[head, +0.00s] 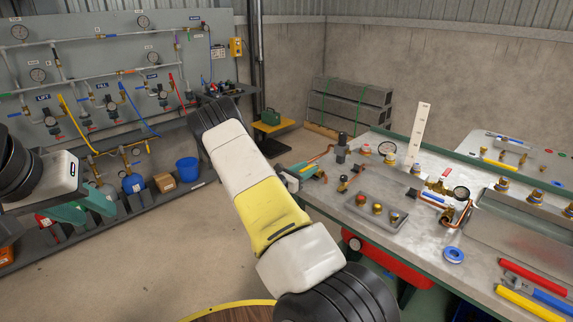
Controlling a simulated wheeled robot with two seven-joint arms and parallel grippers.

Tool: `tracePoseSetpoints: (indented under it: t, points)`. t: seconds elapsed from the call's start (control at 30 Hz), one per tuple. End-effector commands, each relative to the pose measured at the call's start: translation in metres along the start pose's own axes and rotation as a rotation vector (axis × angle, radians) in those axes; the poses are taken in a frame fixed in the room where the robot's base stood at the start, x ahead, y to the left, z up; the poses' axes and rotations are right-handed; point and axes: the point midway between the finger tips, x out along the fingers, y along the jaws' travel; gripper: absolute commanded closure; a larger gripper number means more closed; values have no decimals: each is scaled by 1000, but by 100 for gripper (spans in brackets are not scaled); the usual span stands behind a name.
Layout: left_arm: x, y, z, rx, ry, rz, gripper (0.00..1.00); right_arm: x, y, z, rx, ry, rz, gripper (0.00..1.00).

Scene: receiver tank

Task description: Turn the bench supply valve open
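I cannot tell for sure which fitting is the bench supply valve. My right gripper (312,169) has teal fingers and is at the bench's left rear edge, close to a copper pipe (322,157). My own forearm partly hides it, and its opening is unclear. My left gripper (84,208) is at the far left, in front of the wall rack, with its teal fingers apart and nothing visible between them.
A pipe panel with gauges (38,75) covers the left wall. A blue bucket (187,169) and a cardboard box (165,182) stand on the low shelf below. A blue tape roll (454,255) and coloured tubes (533,278) lie on the bench front. Floor between is clear.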

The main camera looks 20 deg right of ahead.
Motion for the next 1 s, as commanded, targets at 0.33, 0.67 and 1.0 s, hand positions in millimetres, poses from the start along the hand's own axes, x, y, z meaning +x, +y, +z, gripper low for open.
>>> tracePoseSetpoints:
  t: [0.33, 0.67, 1.0]
  points:
    - [0, 0, 0, 0, 0, 0, 64, 0, 0, 0, 0, 0, 0, 100]
    - [0, 0, 0, 0, 0, 0, 64, -1, 0, 0, 1, 0, 0, 100]
    - [0, 0, 0, 0, 0, 0, 64, -1, 0, 0, 1, 0, 0, 100]
